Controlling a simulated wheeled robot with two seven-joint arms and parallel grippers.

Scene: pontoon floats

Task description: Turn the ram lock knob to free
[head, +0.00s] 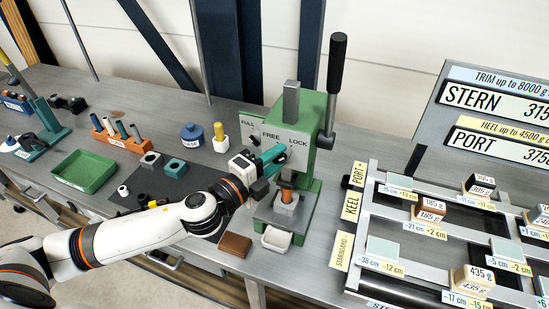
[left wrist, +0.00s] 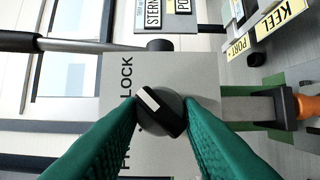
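The ram lock knob (left wrist: 161,113) is round and black with a white pointer bar. It sits on a grey plate (left wrist: 118,140) marked LOCK, and the pointer slants toward that word. My left gripper (left wrist: 161,108) has one green finger on each side of the knob, against its edges with no visible gap. In the head view the left gripper (head: 276,158) is at the front of the green press (head: 311,115), below the FREE and LOCK labels, and its fingers hide the knob. My right gripper is out of view.
The press's black-handled lever (head: 334,80) rises at its right. An orange plug and grey block (head: 286,204) stand below, near a white tray (head: 276,239) and a brown block (head: 235,245). The keel rack (head: 372,205) is to the right. A green tray (head: 84,171) lies left.

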